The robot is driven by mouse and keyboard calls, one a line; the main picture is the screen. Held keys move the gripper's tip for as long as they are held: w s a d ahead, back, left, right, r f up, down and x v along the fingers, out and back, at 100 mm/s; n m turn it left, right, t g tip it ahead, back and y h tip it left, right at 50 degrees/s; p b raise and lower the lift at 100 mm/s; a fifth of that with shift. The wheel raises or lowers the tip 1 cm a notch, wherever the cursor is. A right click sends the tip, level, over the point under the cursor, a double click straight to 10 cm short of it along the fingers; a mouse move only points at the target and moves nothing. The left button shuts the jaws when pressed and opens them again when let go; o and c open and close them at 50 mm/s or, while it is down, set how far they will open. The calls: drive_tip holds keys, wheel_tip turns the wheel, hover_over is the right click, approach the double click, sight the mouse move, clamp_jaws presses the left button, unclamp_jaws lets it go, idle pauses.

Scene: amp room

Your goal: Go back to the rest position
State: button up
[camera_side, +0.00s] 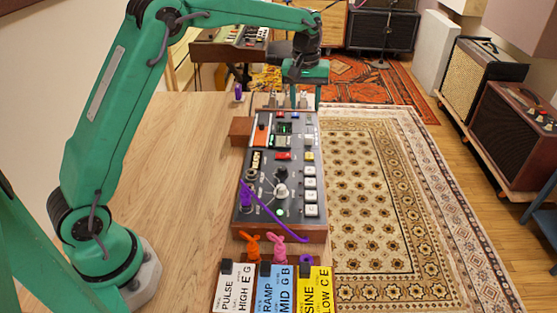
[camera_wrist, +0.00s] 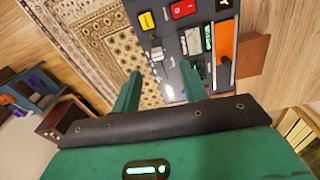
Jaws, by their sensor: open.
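My gripper (camera_side: 306,98) is at the far end of the control panel (camera_side: 262,215), above its back edge, with my green arm stretched out from the left. In the wrist view my gripper (camera_wrist: 158,82) shows two green fingers spread apart with nothing between them. The control panel (camera_wrist: 177,48) lies beyond the fingers there, with a slider slot, an orange block and coloured buttons. Whether the fingertips touch the panel cannot be told.
A purple cable (camera_side: 267,217) curves across the panel. A wooden block (camera_side: 241,130) sits left of the panel.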

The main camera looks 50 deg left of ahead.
drive_tip(key=s+d+r+m+t, duration=0.1)
drive_tip(key=s+r+m, duration=0.1)
drive_tip(key=s+r, duration=0.5)
drive_tip(key=s+r+m+t, duration=0.2)
drive_tip(key=s+r, duration=0.2)
drive_tip(key=s, duration=0.6)
drive_tip(key=s+f+m+t, duration=0.2)
drive_tip(key=s+f+m, duration=0.2)
drive_tip(key=s, duration=1.2)
drive_tip(key=shift+s+d+f, duration=0.15)
drive_tip(key=shift+s+d, duration=0.15)
drive_tip(key=shift+d, duration=0.1)
